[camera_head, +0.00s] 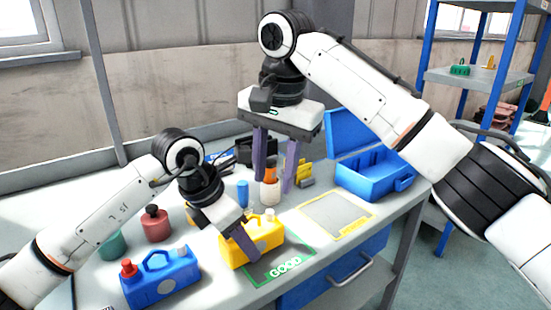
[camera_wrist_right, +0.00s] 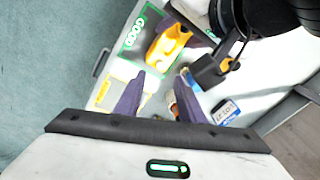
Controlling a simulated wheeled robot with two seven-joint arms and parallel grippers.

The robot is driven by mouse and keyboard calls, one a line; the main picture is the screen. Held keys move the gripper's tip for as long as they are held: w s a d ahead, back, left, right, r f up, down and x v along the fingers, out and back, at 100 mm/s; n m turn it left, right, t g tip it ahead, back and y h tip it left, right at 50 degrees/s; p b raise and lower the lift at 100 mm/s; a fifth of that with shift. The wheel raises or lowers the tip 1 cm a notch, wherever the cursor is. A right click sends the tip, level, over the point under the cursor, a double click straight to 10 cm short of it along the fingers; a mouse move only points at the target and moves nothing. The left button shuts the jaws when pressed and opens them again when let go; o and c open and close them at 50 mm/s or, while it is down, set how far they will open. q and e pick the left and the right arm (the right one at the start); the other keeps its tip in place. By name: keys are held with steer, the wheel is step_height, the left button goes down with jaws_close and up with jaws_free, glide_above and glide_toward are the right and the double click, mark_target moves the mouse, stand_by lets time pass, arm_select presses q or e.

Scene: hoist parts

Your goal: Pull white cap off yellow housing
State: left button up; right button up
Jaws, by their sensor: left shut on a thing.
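The yellow housing (camera_head: 267,235) stands upright at the edge of the green-edged "GOOD" mat (camera_head: 283,266); it also shows in the right wrist view (camera_wrist_right: 160,50). A small white cap (camera_head: 270,214) sits on its top. My left gripper (camera_head: 246,246) is shut on the yellow housing from the left, and its near finger covers part of the housing's front. My right gripper (camera_head: 275,186) is open with its fingers pointing down, behind and above the housing. Its two purple fingers stand wide apart in the right wrist view (camera_wrist_right: 161,112), with nothing gripped between them.
A blue housing with a red cap (camera_head: 162,280) stands front left, near a red container (camera_head: 156,225) and a green one (camera_head: 112,246). A beige cup (camera_head: 270,192) stands below my right gripper. An open blue toolbox (camera_head: 372,178) is at right. A grey yellow-edged mat (camera_head: 335,212) is bare.

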mark_target(270, 211)
steer(key=f, duration=0.2)
steer(key=w+f, duration=0.1)
steer(key=f, duration=0.5)
steer(key=shift+w+a+f, duration=0.2)
steer(key=shift+a, duration=0.1)
steer(key=shift+c, duration=0.2)
steer(key=shift+r, duration=0.1)
jaws_close()
